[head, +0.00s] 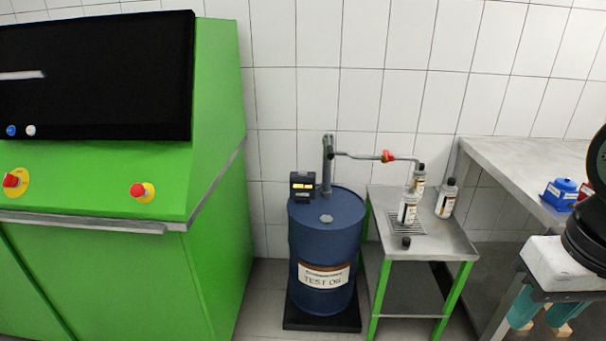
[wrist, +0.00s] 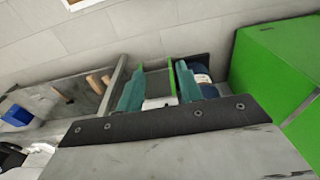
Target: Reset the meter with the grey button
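The meter (head: 302,186) is a small dark box with a lit yellowish display, on the left of the blue drum's top in the head view. Its grey button is too small to make out. My gripper (head: 541,309) is at the lower right of the head view, well to the right of the meter and apart from it. In the wrist view its two teal fingers (wrist: 159,90) are spread apart, so it is open. The blue drum (wrist: 200,75) shows partly behind one finger there. I cannot make out the meter in the wrist view.
The blue drum (head: 324,243) carries a pump pipe with a red-handled tap. A metal stand (head: 455,241) with several bottles stands beside it. A green console (head: 215,120) is at the left, a workbench (head: 520,165) with a blue container (head: 561,193) at the right.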

